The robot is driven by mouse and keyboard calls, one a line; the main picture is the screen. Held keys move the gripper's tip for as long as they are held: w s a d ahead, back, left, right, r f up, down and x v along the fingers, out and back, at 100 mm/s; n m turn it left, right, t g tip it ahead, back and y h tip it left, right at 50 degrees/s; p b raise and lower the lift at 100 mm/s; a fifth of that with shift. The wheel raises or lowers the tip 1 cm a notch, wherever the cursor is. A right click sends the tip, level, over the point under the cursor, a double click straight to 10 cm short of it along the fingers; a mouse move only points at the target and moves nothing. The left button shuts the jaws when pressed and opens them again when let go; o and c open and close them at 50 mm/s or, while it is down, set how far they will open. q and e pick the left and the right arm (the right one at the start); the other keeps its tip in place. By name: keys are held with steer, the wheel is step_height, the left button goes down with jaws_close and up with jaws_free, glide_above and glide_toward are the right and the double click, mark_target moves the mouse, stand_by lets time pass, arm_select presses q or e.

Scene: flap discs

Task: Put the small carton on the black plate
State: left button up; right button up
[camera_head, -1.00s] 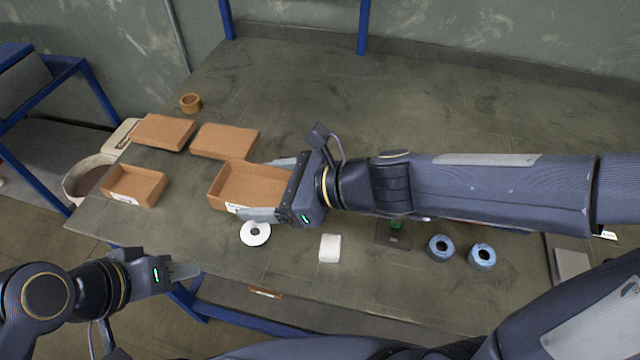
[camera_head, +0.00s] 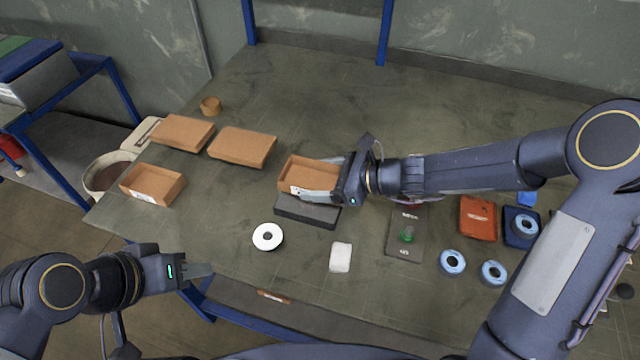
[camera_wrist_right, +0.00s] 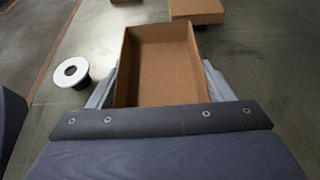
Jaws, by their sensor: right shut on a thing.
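The small carton (camera_head: 300,172) is an open brown box with a white label on its near side. My right gripper (camera_head: 322,178) is shut on it, one finger along the near side and one along the far side. The carton also shows between the fingers in the right wrist view (camera_wrist_right: 160,65). The black plate (camera_head: 306,214) is a dark slab directly below the carton, its near part in sight and the rest hidden. I cannot tell whether the carton touches it. My left gripper (camera_head: 200,270) hangs off the table's front left edge, away from the carton; its opening is unclear.
Several other brown cartons (camera_head: 152,184) stand at the left. A white disc (camera_head: 268,237) and a white block (camera_head: 341,257) lie in front of the plate. A grey plate with a green knob (camera_head: 407,234), blue rings (camera_head: 452,262) and an orange case (camera_head: 478,218) lie right.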

steer(key=shift+f, duration=1.05)
steer(key=shift+f+b, duration=0.2)
steer(key=shift+b, duration=0.1)
steer(key=o, duration=1)
steer(key=shift+r, duration=0.1)
